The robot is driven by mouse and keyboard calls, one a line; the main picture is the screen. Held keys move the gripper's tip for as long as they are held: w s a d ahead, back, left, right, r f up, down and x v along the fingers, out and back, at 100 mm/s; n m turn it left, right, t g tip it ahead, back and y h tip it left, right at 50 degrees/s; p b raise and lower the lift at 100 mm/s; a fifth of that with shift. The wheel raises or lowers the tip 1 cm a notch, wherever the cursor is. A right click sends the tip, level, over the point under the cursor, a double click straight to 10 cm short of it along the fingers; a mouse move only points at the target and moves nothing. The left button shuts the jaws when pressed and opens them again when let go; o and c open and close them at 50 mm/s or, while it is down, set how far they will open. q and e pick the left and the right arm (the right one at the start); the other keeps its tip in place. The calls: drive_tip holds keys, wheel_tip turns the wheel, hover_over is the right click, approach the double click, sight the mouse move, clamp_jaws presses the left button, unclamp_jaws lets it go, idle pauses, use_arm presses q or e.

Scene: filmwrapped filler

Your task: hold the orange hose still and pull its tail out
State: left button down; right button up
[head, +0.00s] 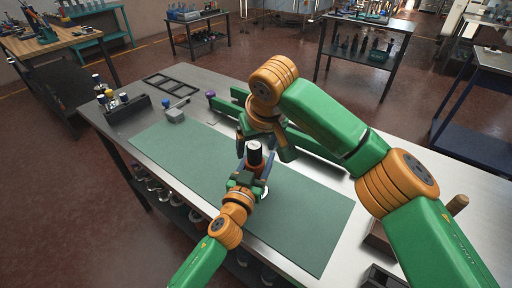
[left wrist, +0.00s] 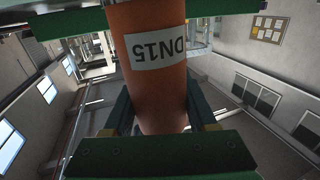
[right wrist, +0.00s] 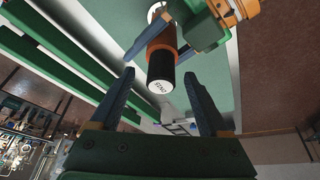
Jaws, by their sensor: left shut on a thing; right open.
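The orange hose (left wrist: 158,90) stands upright above the green mat and bears a white DN15 label in the left wrist view. My left gripper (head: 246,180) is shut around its orange part. Its upper end is a black tail (right wrist: 160,66) with a white end face, also visible in the head view (head: 254,157). My right gripper (head: 264,150) is open above the hose. In the right wrist view the tail's end appears between the open fingertips (right wrist: 159,76); contact cannot be told. A white round piece (head: 264,191) shows low beside my left gripper.
The green mat (head: 180,160) is largely clear on the steel bench. Green bars (head: 313,146) lie behind the hose. A dark rack with bottles (head: 125,106), a grey block (head: 174,115) and a black frame tray (head: 168,82) are at left. A wooden-handled tool (head: 457,205) is at right.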

drive_tip(key=shift+x, duration=1.1)
clamp_jaws()
